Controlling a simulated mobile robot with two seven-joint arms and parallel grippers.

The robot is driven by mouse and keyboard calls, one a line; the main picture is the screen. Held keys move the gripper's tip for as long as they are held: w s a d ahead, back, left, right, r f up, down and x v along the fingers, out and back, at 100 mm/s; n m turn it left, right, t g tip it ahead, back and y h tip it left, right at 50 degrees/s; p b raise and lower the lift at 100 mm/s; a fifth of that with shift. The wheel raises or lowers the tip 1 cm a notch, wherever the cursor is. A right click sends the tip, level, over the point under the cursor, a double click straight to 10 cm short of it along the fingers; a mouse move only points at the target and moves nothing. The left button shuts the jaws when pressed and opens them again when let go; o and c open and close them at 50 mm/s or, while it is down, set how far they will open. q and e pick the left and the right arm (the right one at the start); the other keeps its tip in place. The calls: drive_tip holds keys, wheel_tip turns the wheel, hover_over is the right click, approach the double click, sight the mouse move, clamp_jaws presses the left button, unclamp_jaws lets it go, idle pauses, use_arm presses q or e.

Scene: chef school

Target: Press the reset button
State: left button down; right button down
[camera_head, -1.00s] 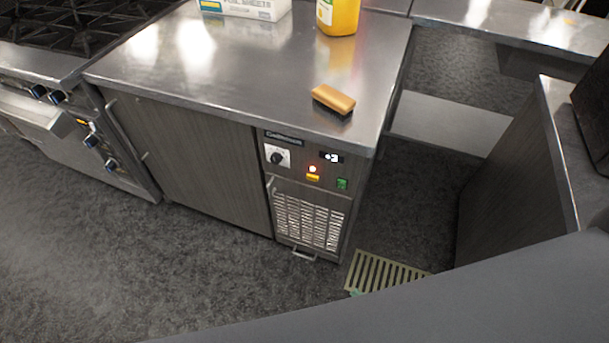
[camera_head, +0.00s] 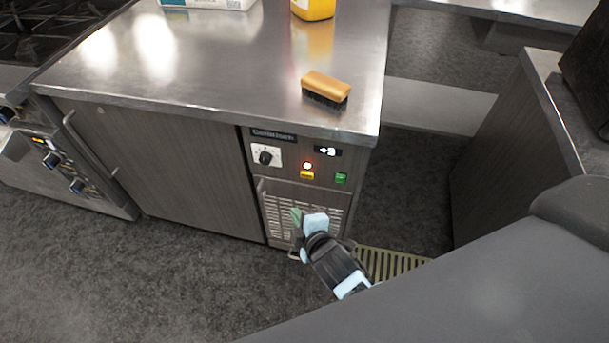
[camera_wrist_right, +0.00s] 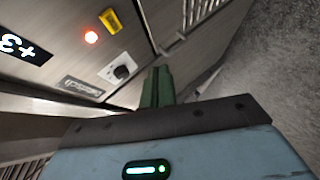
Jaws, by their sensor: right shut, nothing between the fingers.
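The control panel on the steel counter's front has a glowing red light (camera_head: 307,166), a yellow button or label (camera_head: 307,175) below it, and a green button or switch (camera_head: 341,178) to the right. Any lettering that marks one as reset is too small to read. My right gripper (camera_head: 297,217) is shut and empty, in front of the vent grille below the panel, apart from the buttons. In the right wrist view its green fingers (camera_wrist_right: 157,88) are together, and the red light (camera_wrist_right: 91,37) and yellow piece (camera_wrist_right: 110,20) show. My left gripper is out of view.
A brush (camera_head: 327,87) lies on the counter (camera_head: 220,75) above. A slotted floor drain (camera_head: 395,264) lies below right. The stove is at left.

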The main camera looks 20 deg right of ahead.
sight(307, 175)
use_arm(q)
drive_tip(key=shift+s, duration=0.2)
use_arm(e)
drive_tip(key=shift+w, duration=0.1)
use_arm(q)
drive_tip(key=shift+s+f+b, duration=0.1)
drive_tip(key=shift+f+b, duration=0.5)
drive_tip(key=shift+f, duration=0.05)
use_arm(e)
drive_tip(key=w+d, duration=0.5)
drive_tip(key=w, duration=0.2)
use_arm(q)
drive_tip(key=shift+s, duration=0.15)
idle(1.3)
use_arm(e)
drive_tip(key=shift+w, duration=0.1)
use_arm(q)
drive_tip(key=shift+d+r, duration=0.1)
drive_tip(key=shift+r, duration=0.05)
use_arm(e)
drive_tip(key=shift+w+d, duration=0.2)
drive_tip(key=shift+w, duration=0.1)
